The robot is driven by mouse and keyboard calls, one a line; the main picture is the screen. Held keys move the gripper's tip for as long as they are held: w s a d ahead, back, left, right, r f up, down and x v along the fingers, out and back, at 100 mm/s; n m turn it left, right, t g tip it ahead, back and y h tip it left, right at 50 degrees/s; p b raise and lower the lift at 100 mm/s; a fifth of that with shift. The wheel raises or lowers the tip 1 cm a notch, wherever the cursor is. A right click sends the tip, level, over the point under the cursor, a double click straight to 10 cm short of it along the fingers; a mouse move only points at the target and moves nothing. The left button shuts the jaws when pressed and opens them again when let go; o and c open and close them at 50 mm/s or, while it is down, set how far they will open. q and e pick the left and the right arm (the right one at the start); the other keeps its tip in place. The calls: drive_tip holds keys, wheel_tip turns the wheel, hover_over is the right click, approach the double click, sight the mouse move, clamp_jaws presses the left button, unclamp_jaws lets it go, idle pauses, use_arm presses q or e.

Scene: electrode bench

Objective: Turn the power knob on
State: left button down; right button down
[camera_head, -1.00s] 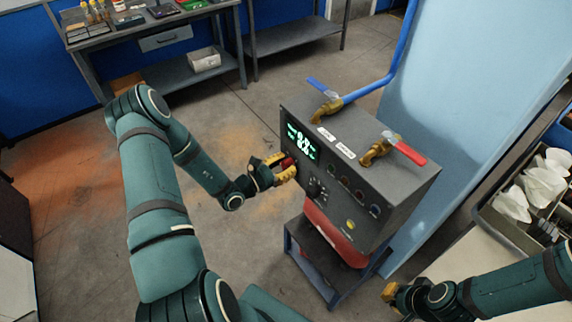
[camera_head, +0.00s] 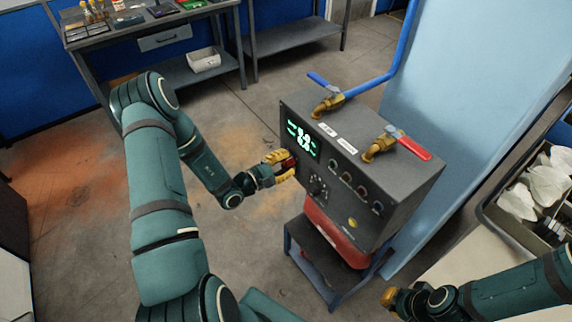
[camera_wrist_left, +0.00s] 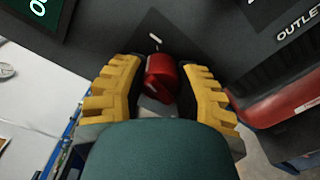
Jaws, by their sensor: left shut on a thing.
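The grey control box (camera_head: 395,195) stands on a stand and carries a lit green display (camera_head: 303,139). A red knob (camera_head: 289,163) is on its front face below the display; it also shows in the left wrist view (camera_wrist_left: 160,80). My left gripper (camera_head: 283,167) is at the front face, its yellow fingers on either side of the red knob and shut on it. In the left wrist view the fingers flank the knob (camera_wrist_left: 159,74), which looks turned at a slant to the white mark above it. My right gripper (camera_head: 390,297) is low at the right, away from the box; its fingers are unclear.
A black dial (camera_head: 318,188) and several small coloured sockets sit right of the red knob. Blue-handled (camera_head: 318,79) and red-handled (camera_head: 413,148) valves stand on top of the box. A tray of white items (camera_head: 520,202) is at the right. The floor left of the box is clear.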

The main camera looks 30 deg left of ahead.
use_arm(q)
drive_tip(key=m+b, duration=0.2)
drive_tip(key=m, duration=0.2)
drive_tip(key=shift+f, duration=0.1)
drive_tip(key=shift+m+b, duration=0.75)
drive_tip(key=shift+m, duration=0.15)
drive_tip(key=c, duration=0.6)
unclamp_jaws()
drive_tip(key=v, duration=1.2)
